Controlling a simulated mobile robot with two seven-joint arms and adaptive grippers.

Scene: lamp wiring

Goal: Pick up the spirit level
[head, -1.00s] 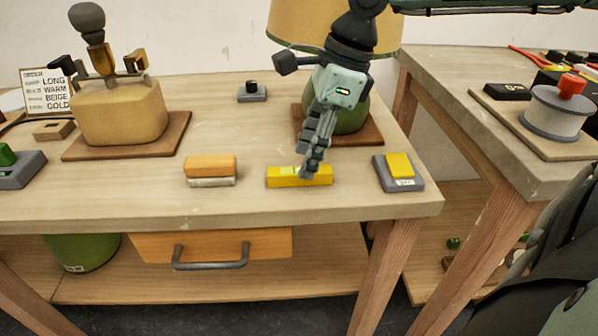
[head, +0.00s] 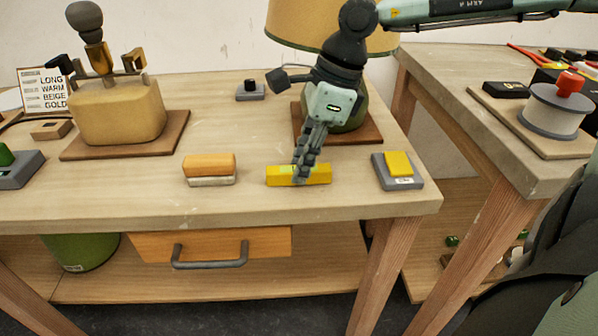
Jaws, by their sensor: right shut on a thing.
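The spirit level is a yellow bar (head: 319,175) with a greenish vial, lying near the front edge of the workbench. My right gripper (head: 300,174) reaches down from above and is shut on the middle of the level. Its fingers hide part of the bar. The level appears to be at the bench top; I cannot tell if it is lifted. My left gripper is not in view.
An orange-and-white block (head: 209,169) lies left of the level. A grey box with a yellow top (head: 399,169) is at the right. A lamp with a yellow shade (head: 290,22) stands behind my gripper. The bench front (head: 120,205) is clear.

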